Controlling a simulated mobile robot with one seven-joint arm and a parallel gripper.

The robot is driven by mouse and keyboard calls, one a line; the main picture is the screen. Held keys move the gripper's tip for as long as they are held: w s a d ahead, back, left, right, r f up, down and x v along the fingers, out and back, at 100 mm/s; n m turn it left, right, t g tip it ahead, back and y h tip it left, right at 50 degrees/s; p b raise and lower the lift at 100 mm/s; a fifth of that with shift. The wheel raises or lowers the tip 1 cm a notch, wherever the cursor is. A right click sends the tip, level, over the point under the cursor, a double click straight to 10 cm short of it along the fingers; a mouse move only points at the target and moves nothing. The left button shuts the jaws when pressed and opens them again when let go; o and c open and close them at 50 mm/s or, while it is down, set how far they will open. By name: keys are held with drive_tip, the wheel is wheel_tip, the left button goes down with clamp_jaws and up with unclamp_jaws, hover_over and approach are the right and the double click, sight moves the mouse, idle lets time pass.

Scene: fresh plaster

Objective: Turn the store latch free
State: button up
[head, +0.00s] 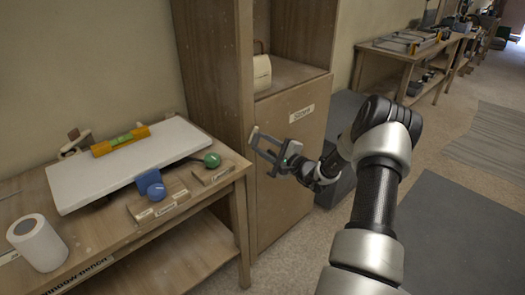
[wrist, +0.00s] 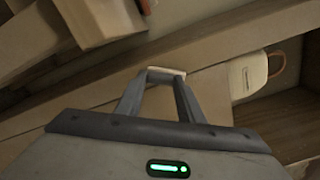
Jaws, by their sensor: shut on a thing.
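The store cupboard door (head: 293,180) is a closed wooden panel with a small label (head: 302,113). My gripper (head: 256,138) is at the upper left edge of this door, its fingers reaching left across it. In the wrist view the fingertips of my gripper (wrist: 163,76) are shut on a small pale bar, the store latch (wrist: 166,70). The latch is mostly hidden by the fingers, and its exact angle cannot be told.
A cream bag (head: 262,72) stands on the open shelf above the door; its handle shows in the wrist view.

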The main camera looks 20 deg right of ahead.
drive_tip(key=n+b, duration=0.4)
drive_tip(key=shift+a+f+b, duration=0.2)
drive_tip(key=shift+b, duration=0.15)
drive_tip(key=shift+s+a+r+n+b, duration=0.1)
drive_tip(key=shift+r+n+b, duration=0.05)
drive_tip(key=shift+n+b, duration=0.8)
drive_tip(key=shift+r, duration=0.1)
drive_tip(key=o, duration=1.1)
drive_tip(key=shift+c, duration=0.2)
drive_tip(key=p+v, duration=0.2)
drive_tip(key=v, duration=1.5)
drive_tip(key=shift+s, duration=0.2)
drive_tip(key=shift+r, duration=0.1)
